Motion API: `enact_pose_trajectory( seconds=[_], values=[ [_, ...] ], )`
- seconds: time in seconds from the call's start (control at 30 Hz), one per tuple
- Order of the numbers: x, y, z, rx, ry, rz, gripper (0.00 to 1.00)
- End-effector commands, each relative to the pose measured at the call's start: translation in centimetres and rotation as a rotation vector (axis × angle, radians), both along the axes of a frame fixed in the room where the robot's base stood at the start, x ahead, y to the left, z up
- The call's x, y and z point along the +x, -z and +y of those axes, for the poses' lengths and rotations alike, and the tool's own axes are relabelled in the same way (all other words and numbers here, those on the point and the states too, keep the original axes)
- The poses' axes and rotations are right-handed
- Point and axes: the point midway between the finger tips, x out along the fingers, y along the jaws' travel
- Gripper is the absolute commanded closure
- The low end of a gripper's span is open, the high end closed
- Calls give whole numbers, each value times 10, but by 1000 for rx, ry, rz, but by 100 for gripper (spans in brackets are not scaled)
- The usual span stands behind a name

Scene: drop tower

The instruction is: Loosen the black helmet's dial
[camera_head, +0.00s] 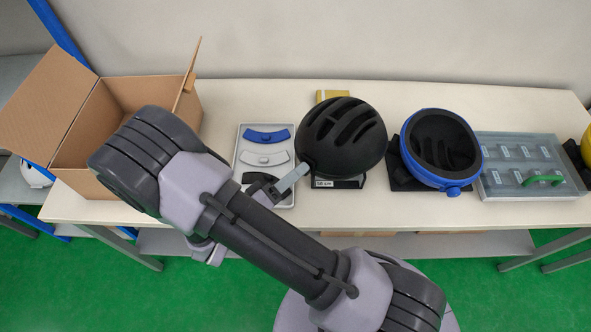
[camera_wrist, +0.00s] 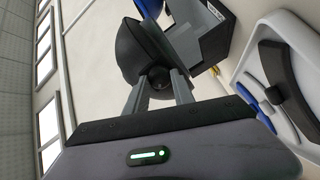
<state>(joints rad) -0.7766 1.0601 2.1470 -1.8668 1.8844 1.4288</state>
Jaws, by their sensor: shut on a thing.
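The black helmet (camera_head: 343,132) sits on a dark stand labelled "55 cm" (camera_head: 337,183), its vented shell up. It also shows in the wrist view (camera_wrist: 137,50). Its dial (camera_wrist: 159,78) is a small dark round knob at the helmet's rim. My gripper (camera_wrist: 157,86) has one finger on each side of the dial and is shut on it. In the head view my gripper (camera_head: 304,170) reaches the helmet's lower left, and the dial is mostly hidden there.
A white tray (camera_head: 239,160) with blue, white and black curved pads lies left of the helmet. A blue upturned helmet (camera_head: 405,140) and a clear-lidded case (camera_head: 530,190) stand right. An open cardboard box (camera_head: 95,130) is at the left. A yellow object (camera_head: 333,95) lies behind.

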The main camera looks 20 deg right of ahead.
Motion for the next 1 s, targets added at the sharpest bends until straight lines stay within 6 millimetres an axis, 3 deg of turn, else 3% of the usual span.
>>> enact_pose_trajectory(
  seconds=[0.4,1.0],
  values=[
    [0,0,0,-108,2,209,100],
    [0,1,0,-118,2,229,100]
  ],
)
